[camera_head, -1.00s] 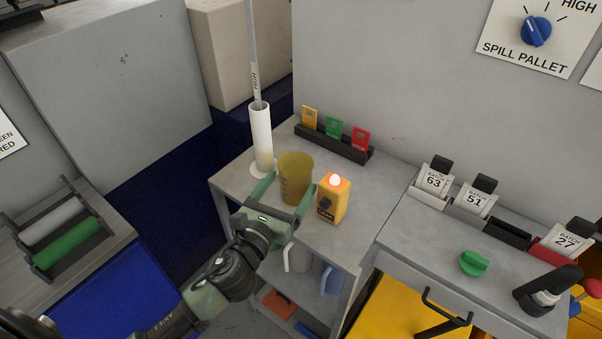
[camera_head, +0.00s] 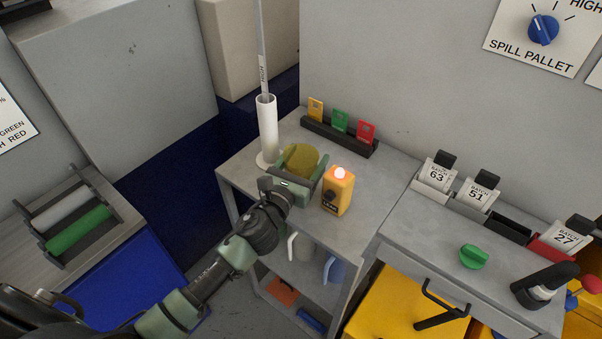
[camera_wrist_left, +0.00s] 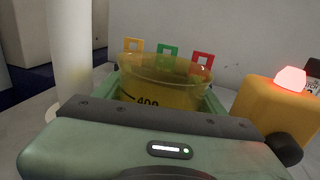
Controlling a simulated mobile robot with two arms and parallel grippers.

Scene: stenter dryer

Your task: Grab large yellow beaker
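The large yellow beaker (camera_head: 300,158) is see-through and stands upright on the grey cart top. In the left wrist view the beaker (camera_wrist_left: 165,85) shows a "400" mark and sits between my gripper's two fingers. My left gripper (camera_head: 303,170) is around the beaker, one finger on each side. The fingers look close to its walls; I cannot tell whether they touch, as the gripper body hides the lower part. My right gripper is not in view.
An orange box with a lit red lamp (camera_head: 338,191) stands close right of the beaker. A white tube (camera_head: 267,130) holding a long strip stands close left. A black rack (camera_head: 338,136) with yellow, green and red cards is behind. Cups sit on the shelf below.

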